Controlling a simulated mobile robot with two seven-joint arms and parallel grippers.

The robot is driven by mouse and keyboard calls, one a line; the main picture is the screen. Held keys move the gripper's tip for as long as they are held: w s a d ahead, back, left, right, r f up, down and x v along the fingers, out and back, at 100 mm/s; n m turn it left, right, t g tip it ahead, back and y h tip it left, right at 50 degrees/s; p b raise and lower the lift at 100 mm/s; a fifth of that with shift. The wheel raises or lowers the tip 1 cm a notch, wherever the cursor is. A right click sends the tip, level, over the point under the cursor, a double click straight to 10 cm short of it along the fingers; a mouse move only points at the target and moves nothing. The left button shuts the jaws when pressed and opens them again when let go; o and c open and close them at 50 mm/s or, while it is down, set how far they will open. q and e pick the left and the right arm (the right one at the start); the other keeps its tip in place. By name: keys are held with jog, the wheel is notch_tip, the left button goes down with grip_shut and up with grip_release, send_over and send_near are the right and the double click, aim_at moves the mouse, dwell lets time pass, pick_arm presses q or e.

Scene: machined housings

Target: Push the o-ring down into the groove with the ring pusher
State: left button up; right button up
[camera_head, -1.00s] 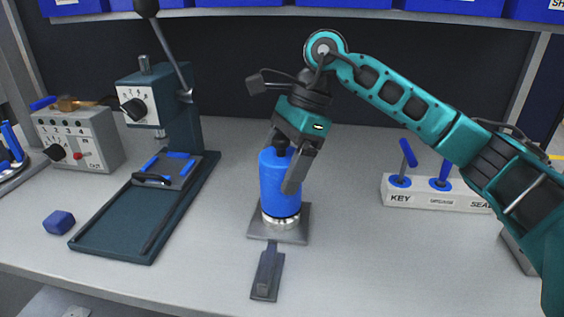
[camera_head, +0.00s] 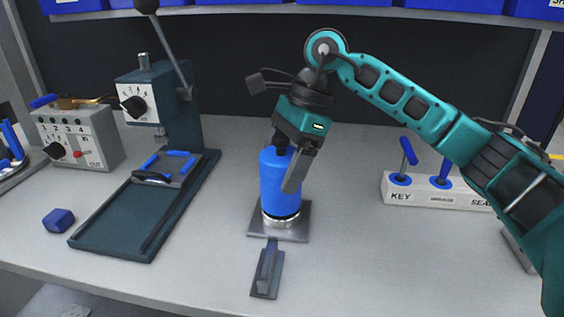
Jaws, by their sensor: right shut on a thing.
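The ring pusher (camera_head: 279,185) is a blue cylinder with a dark knob on top, standing upright over a round metal housing (camera_head: 281,221). The housing sits on a square grey plate (camera_head: 300,234) in the middle of the bench. My right gripper (camera_head: 288,170) comes down from above and is shut on the pusher's knob. One finger hangs in front of the pusher's right side. The o-ring and the groove are hidden by the pusher. My left gripper does not show.
A blue block (camera_head: 59,220) lies front left. A toggle clamp (camera_head: 266,275) is in front of the plate. A labelled tool rack (camera_head: 430,192) is at the right.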

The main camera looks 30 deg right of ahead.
aim_at(282, 146)
jog(key=shift+s+f, duration=0.1)
jog(key=shift+f, duration=0.25)
jog(key=shift+r, duration=0.3)
jog(key=shift+r+p, duration=1.45)
jog(key=shift+r, duration=0.25)
jog(key=shift+r+p, duration=2.1)
jog(key=shift+r, duration=0.7)
jog(key=shift+r+p, duration=1)
jog(key=shift+r, duration=0.35)
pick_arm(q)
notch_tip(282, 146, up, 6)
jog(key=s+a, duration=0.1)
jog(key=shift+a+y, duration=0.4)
